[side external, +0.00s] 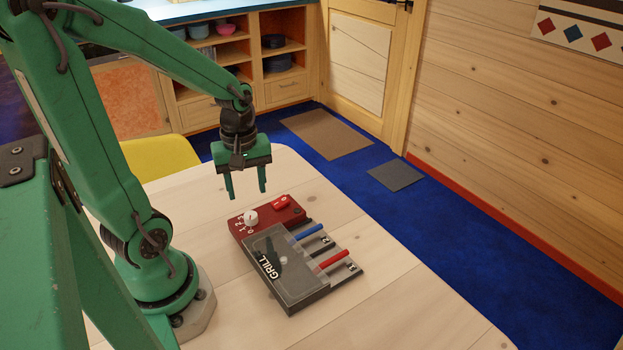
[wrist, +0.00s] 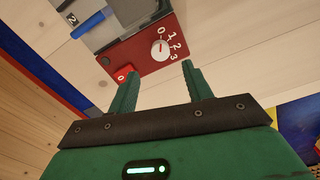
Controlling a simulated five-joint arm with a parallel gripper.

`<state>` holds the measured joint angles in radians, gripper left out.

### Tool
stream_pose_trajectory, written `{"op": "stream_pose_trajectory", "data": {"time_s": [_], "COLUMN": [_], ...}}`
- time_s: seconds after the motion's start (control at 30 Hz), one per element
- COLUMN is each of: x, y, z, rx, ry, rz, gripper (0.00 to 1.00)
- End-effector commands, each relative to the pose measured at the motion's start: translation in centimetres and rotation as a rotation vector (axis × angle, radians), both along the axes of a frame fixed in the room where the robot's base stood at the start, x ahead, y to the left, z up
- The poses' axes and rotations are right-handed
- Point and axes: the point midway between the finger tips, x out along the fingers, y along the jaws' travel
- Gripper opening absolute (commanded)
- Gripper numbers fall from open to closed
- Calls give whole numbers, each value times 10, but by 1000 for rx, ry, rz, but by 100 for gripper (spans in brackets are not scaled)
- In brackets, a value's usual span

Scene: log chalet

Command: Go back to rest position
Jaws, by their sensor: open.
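My green gripper (side external: 248,186) is open and empty, with its fingers pointing down. It hangs above the table, over the back side of a grill device and apart from it. In the wrist view my gripper (wrist: 157,84) shows two spread fingers with nothing between them. The grill has a grey top marked GRILL (side external: 285,262) and a red panel (side external: 240,226) with a white dial (side external: 251,217) and a red switch (side external: 281,202). The wrist view also shows the dial (wrist: 160,50), with the numbers 0 to 3 around it, and the red switch (wrist: 124,74).
A blue-handled slider (side external: 306,233) and a red-handled slider (side external: 334,260) lie along the grill's right side. The wooden table (side external: 410,300) is clear around it. A yellow chair (side external: 160,156) stands at the table's far edge. Shelves (side external: 230,50) and a door are beyond.

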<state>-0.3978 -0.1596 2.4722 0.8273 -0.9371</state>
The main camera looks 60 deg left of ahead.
Motion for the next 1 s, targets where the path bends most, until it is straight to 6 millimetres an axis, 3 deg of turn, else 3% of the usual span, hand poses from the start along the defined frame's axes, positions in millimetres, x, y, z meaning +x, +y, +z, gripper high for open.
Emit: {"op": "stream_pose_trajectory", "data": {"time_s": [0.63, 0.77, 1.0], "x": [2, 5, 11], "y": [-3, -10, -36], "z": [11, 21, 56], "rx": [7, 24, 92], "ry": [-16, -53, -171], "rz": [-43, -146, -501], "gripper": [50, 50, 50]}}
